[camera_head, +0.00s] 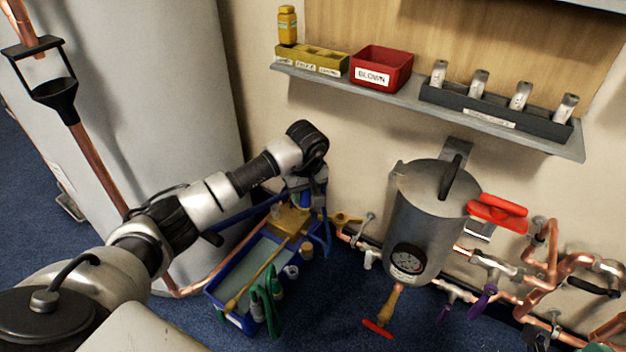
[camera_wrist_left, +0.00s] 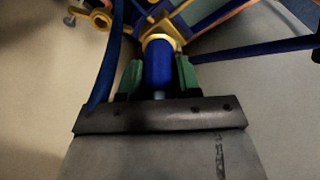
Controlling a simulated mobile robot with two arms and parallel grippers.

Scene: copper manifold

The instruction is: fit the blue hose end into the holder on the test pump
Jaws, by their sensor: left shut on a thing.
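The test pump (camera_head: 222,303) is a blue trough with a brass body (camera_head: 290,220) and a long brass lever, on the floor below the wall. My left gripper (camera_head: 306,196) is just above its brass body. In the left wrist view, the green fingers of my left gripper (camera_wrist_left: 159,75) are shut on the blue hose end (camera_wrist_left: 158,62). A brass ring (camera_wrist_left: 161,40) sits at the far end of the blue hose end; I cannot tell whether it is the holder or a hose fitting. Blue hose hangs beside the gripper. My right gripper is not in view.
A grey tank with a gauge (camera_head: 418,225) hangs right of the pump, with copper pipes (camera_head: 545,290) beyond. A shelf (camera_head: 330,83) with a red bin (camera_head: 381,68) is above. Green-handled tools (camera_head: 272,300) sit at the trough. A large pale cylinder (camera_head: 180,110) stands at left.

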